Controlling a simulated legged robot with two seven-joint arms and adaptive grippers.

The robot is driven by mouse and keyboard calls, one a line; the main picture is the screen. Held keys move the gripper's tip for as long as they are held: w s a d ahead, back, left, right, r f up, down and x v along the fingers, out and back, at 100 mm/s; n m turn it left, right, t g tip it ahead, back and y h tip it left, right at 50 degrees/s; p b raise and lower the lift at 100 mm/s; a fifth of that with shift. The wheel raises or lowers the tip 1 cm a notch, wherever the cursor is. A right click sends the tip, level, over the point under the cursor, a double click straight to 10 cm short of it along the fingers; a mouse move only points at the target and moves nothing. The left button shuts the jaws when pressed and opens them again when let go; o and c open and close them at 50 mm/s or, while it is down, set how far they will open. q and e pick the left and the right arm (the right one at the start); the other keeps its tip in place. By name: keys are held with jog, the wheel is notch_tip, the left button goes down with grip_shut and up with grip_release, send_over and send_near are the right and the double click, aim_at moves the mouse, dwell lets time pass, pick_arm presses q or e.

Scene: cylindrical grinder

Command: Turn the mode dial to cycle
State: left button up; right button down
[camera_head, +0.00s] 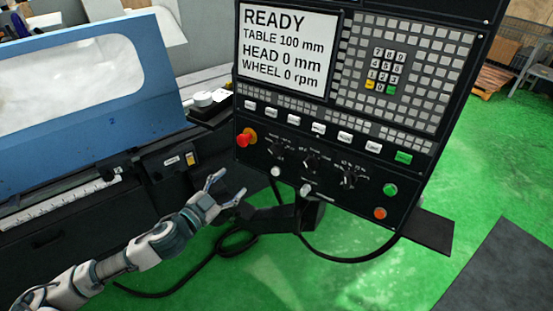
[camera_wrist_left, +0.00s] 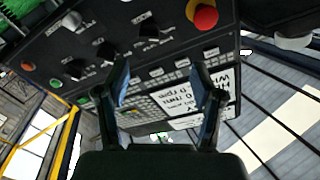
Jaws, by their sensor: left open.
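The black control panel (camera_head: 325,185) carries a row of three black rotary dials: a left dial (camera_head: 277,150), a middle dial (camera_head: 311,162) and a right dial (camera_head: 348,180). Their labels are too small to read, so I cannot tell which is the mode dial or where it points. In the left wrist view the panel appears inverted, with the dials (camera_wrist_left: 148,30) above the fingers. My left gripper (camera_head: 230,184) is open and empty, below and left of the dials, apart from the panel. It also shows in the wrist view (camera_wrist_left: 160,80). My right gripper is out of view.
A red emergency stop (camera_head: 243,140) sits left of the dials. White-tipped levers (camera_head: 276,171) stick out below them. Green (camera_head: 390,189) and orange (camera_head: 379,213) buttons are at the right. The screen (camera_head: 288,45) reads READY. The blue-framed grinder guard (camera_head: 90,85) stands left.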

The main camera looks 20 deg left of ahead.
pick_arm(q)
jog(key=s+d+r, duration=0.1)
jog(key=s+d, duration=0.1)
jog(key=h+p, duration=0.1)
jog(key=p, duration=0.1)
send_near(273, 153)
jog(key=shift+m, duration=0.4)
jog(key=x, duration=0.8)
jog(key=shift+w+d+p, duration=0.2)
jog(key=shift+p, duration=0.2)
jog(key=shift+w+d, duration=0.1)
jog(key=shift+w, duration=0.55)
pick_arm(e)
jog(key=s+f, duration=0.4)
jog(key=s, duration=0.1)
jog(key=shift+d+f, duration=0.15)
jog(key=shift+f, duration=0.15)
pick_arm(q)
jog(key=c, duration=1.1)
